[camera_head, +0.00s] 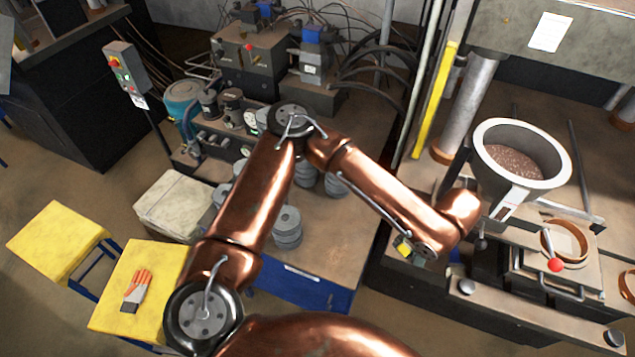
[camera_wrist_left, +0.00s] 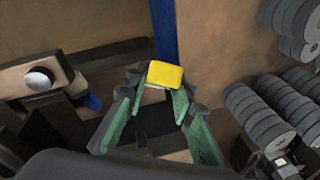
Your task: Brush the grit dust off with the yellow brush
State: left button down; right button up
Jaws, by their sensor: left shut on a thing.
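The yellow brush shows as a small yellow block (camera_wrist_left: 165,75) between the green-padded fingers of my left gripper (camera_wrist_left: 158,90), which is shut on it. In the head view, my left gripper (camera_head: 413,250) is mostly hidden under my copper wrist, with a bit of the yellow brush (camera_head: 403,246) showing. It hangs near the left edge of the press bench, left of the ring mould (camera_head: 565,241). Brown grit (camera_head: 515,160) fills the grey hopper (camera_head: 568,178). I cannot make out loose grit dust on the bench. My right gripper is not in view.
A red-knobbed lever (camera_head: 555,265) stands by the mould. Stacks of grey discs (camera_head: 288,228) stand on the blue-edged table left of the gripper; they also show in the wrist view (camera_wrist_left: 265,115). An orange glove (camera_head: 137,288) lies on a yellow stool top. A floor gap separates table and press.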

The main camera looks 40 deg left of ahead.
pick_arm(q)
jog(key=w+a+m+p, duration=0.1)
jog(key=m, duration=0.1)
jog(key=a+r+m+p, duration=0.1)
jog(key=m+p, duration=0.1)
jog(key=w+a+m+p, duration=0.1)
jog(key=p, duration=0.1)
jog(key=shift+w+a+r+m+t+h, duration=0.25)
jog(key=shift+w+a+m+t+h, duration=0.05)
jog(key=shift+a+m, duration=0.1)
jog(key=w+a+m+h+p, duration=0.2)
jog(key=a+m+p, duration=1.2)
jog(key=a+m, duration=0.65)
jog(key=a+f+b, duration=0.1)
jog(key=b, duration=0.1)
jog(key=f+n+b, duration=0.1)
jog(key=f+b, duration=0.1)
jog(key=a+f+n+b, duration=0.1)
jog(key=f+b, duration=0.1)
jog(key=shift+s+a+f+n, duration=0.15)
jog(key=shift+a+n, duration=0.1)
jog(key=shift+a, duration=0.1)
